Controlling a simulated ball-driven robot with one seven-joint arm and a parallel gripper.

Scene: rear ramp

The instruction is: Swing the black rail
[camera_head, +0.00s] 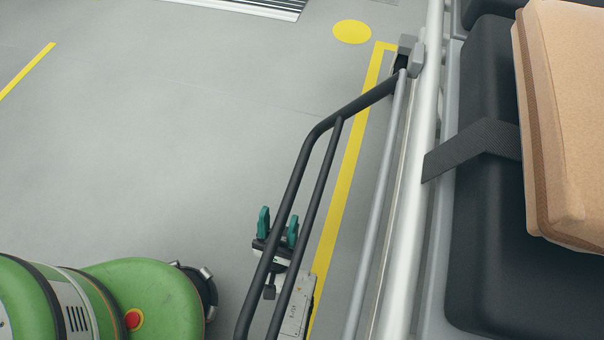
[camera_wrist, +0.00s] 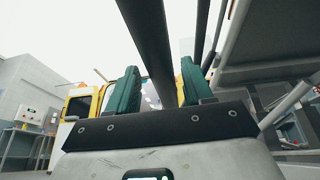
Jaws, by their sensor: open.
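The black rail (camera_head: 303,165) is a bent double tube in the head view. It runs from a grey hinge bracket (camera_head: 407,57) at the upper right down to the bottom edge, where its end is cut off. In the wrist view the rail (camera_wrist: 148,35) runs upward between the spread fingers of my gripper (camera_wrist: 157,88). I cannot tell whether either finger touches the rail.
A long silver stretcher frame (camera_head: 415,180) lies right of the rail, with a black mattress (camera_head: 482,240), a strap (camera_head: 470,145) and a tan cushion (camera_head: 570,110). Yellow floor lines (camera_head: 345,180) run under the rail. A yellow vehicle (camera_wrist: 78,103) stands behind.

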